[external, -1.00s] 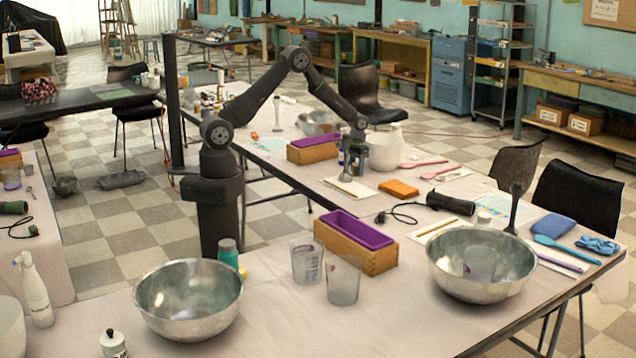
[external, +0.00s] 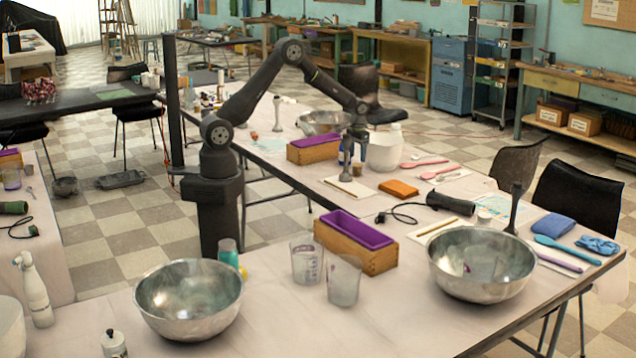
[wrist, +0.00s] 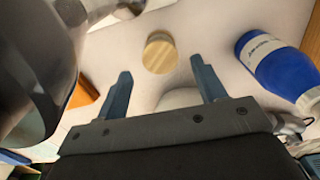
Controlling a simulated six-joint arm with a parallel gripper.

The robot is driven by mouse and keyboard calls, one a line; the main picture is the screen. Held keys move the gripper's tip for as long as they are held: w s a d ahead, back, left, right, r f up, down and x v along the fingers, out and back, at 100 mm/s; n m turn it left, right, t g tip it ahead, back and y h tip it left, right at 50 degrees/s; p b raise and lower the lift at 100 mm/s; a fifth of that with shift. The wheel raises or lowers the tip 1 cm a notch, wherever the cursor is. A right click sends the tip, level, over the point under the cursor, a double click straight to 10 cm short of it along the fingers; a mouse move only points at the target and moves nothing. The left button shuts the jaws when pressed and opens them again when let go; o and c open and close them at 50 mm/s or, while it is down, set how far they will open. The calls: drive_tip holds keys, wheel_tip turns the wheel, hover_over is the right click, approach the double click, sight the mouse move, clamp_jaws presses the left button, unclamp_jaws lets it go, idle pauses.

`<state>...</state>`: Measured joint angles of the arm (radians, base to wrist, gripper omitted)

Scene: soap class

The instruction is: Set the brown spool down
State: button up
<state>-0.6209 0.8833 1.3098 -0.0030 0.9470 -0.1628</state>
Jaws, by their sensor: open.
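The brown spool (wrist: 160,53) shows in the wrist view as a light wooden disc with a round top. It stands on the pale table top just beyond my fingertips, clear of both fingers. In the external view the small brown spool (external: 358,169) is on the table just below my gripper (external: 353,150), beside the white jug. My gripper (wrist: 160,68) is open, with one blue-grey finger to each side of the spool's line and nothing between them.
A blue bottle (wrist: 268,62) lies to the right in the wrist view. The white jug (external: 385,150) stands close to the right of my gripper in the external view.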

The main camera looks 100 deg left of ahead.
sight(357, 165)
drive_tip(key=shift+r, duration=2.75)
drive_tip(key=shift+c, duration=0.2)
